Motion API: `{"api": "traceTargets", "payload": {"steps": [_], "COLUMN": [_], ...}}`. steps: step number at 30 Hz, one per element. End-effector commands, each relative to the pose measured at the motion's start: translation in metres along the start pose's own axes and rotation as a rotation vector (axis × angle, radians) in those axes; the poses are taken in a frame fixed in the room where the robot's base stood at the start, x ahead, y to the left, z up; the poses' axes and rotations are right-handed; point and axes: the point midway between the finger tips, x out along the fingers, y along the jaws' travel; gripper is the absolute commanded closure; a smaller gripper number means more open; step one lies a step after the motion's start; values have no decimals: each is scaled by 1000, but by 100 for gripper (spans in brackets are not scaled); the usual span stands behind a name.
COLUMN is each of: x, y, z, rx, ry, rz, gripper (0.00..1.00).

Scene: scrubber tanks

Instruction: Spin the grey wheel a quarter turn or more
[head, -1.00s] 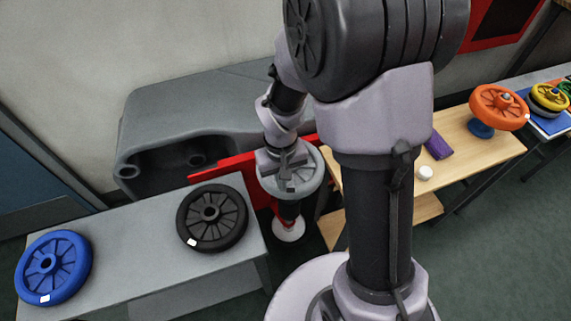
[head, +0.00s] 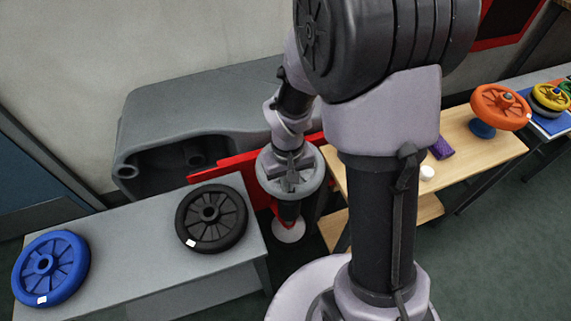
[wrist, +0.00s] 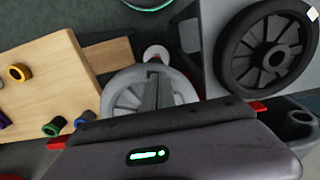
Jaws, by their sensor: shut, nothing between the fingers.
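The grey wheel (head: 318,176) lies flat, face up, between the grey bench and the wooden table. It also shows in the wrist view (wrist: 116,98). My gripper (head: 291,186) is shut and empty, pointing down into the wheel's face among the spokes. In the wrist view my gripper (wrist: 150,82) covers the middle of the wheel. Whether the fingertips touch a spoke cannot be told. The wheel's white mark is not visible now.
A black wheel (head: 236,218) and a blue wheel (head: 74,262) lie on the grey bench (head: 140,260) at left. An orange wheel (head: 487,102) stands on the wooden table (head: 465,155) at right, with a purple item (head: 441,148). A grey machine housing (head: 190,105) stands behind.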

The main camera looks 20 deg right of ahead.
Motion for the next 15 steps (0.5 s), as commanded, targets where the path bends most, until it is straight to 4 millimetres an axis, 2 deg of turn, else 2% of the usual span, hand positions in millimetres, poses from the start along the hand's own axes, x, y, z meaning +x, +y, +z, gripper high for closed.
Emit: {"api": "traceTargets", "payload": {"steps": [3, 10, 15], "x": [-1, -1, 1], "y": [7, 8, 23], "z": [4, 4, 8], "rx": [0, 0, 3], "ry": [1, 1, 0], "rz": [0, 0, 0], "gripper": [100, 100, 100]}}
